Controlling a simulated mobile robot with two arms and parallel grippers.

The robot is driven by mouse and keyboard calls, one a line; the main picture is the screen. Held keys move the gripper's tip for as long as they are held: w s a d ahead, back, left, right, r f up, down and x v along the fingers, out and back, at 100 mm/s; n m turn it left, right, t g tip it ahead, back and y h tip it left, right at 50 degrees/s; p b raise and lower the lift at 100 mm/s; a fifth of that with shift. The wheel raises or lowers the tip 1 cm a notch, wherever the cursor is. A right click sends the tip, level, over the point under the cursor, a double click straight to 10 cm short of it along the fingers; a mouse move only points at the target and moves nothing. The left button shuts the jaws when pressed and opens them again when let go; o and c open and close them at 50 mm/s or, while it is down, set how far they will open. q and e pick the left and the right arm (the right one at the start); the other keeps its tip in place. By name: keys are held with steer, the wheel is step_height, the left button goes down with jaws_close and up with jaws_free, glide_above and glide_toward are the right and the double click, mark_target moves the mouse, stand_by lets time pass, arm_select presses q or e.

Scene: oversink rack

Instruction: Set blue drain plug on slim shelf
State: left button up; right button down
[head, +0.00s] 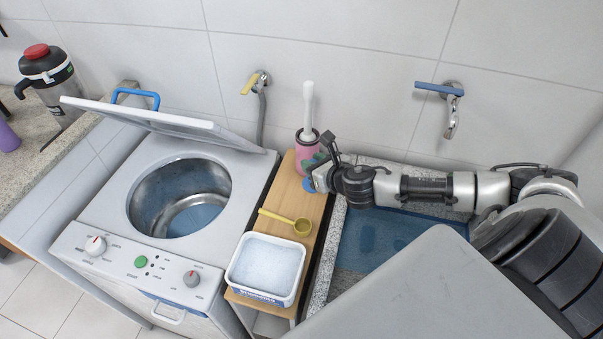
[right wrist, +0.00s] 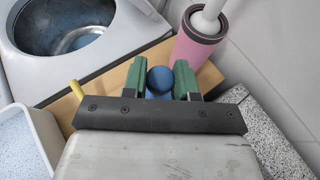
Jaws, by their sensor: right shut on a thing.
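The blue drain plug (right wrist: 160,80) sits between the two green fingers of my right gripper (right wrist: 159,82) in the right wrist view. The right gripper is shut on it. In the head view my right gripper (head: 312,176) is over the far part of the slim wooden shelf (head: 305,211), and a bit of the blue plug (head: 308,185) shows at its fingertips. The plug is low over the shelf; I cannot tell whether it touches the wood. The shelf also shows in the right wrist view (right wrist: 117,82). My left gripper is not in view.
A pink brush holder (head: 306,150) stands just behind the gripper. A yellow scoop (head: 301,227) and a white tub of powder (head: 290,287) are nearer on the shelf. An open washer (head: 95,213) is left; a sink with blue water (head: 385,235) is right.

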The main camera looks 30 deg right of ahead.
mark_target(303, 182)
steer(key=shift+w+a+f, duration=0.3)
steer(key=shift+w+f, duration=0.1)
steer(key=shift+f, duration=0.55)
steer(key=shift+w+a+f, duration=0.3)
steer(key=shift+w+f, duration=0.1)
steer(key=shift+f, duration=0.6)
steer(key=shift+w+a+f, duration=0.3)
steer(key=shift+w+f, duration=0.1)
steer(key=shift+f, duration=0.55)
steer(key=shift+f, duration=0.1)
steer(key=c, duration=0.9)
jaws_free()
steer(key=shift+o, duration=0.2)
steer(key=shift+s, duration=0.15)
steer(key=b+v, duration=0.1)
steer(key=v, duration=1.1)
